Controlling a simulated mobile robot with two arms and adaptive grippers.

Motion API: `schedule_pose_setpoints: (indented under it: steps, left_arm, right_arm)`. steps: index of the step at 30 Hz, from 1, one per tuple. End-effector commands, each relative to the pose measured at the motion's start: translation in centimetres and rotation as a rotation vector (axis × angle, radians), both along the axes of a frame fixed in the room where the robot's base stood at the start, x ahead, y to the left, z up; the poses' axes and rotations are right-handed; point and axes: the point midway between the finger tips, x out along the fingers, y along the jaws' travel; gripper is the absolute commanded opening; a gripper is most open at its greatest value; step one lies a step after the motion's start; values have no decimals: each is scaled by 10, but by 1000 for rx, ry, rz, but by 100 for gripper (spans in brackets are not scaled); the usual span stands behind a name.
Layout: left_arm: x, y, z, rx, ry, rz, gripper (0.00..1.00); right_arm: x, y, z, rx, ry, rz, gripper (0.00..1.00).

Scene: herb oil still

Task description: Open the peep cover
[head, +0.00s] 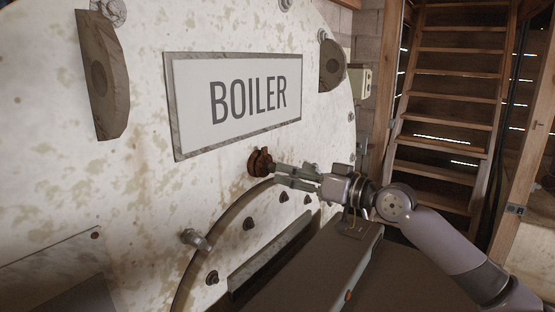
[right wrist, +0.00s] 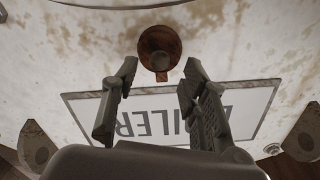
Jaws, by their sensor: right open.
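The peep cover (head: 260,163) is a small rusty brown round piece on the white boiler front, below the BOILER sign. It also shows in the right wrist view (right wrist: 160,50), upside down, as a rusty disc with a small tab at its edge. My right gripper (head: 277,175) is at the cover from the right in the head view. In the right wrist view its two fingers (right wrist: 158,84) are apart with nothing between them, and the cover lies just beyond the fingertips. Whether a finger touches the cover I cannot tell. My left gripper is not in view.
The BOILER sign (head: 235,100) is above the cover. A curved rim with bolts and a metal latch (head: 196,240) lies below it. A dark flat surface (head: 320,270) stands out under my right arm. Wooden stairs (head: 445,110) are at the right.

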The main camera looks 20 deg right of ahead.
Motion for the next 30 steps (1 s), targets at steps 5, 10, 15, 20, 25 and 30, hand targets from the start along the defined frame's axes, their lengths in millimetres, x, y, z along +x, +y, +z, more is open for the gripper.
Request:
schedule_pose_setpoints:
  steps: [5, 10, 15, 20, 25, 30]
  left_arm:
    - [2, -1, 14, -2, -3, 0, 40]
    - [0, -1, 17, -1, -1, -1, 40]
    - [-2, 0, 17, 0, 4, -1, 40]
    - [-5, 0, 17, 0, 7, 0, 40]
    - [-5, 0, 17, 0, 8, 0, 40]
    - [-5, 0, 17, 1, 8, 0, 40]
  right_arm:
    - [23, 18, 3, 2, 0, 1, 41]
    - [33, 26, 1, -1, 0, 0, 41]
    - [35, 27, 0, -2, -1, -1, 41]
    - [35, 27, -1, -2, 0, -1, 40]
    - [35, 27, -1, -2, 0, -1, 29]
    - [35, 27, -1, -2, 0, -1, 17]
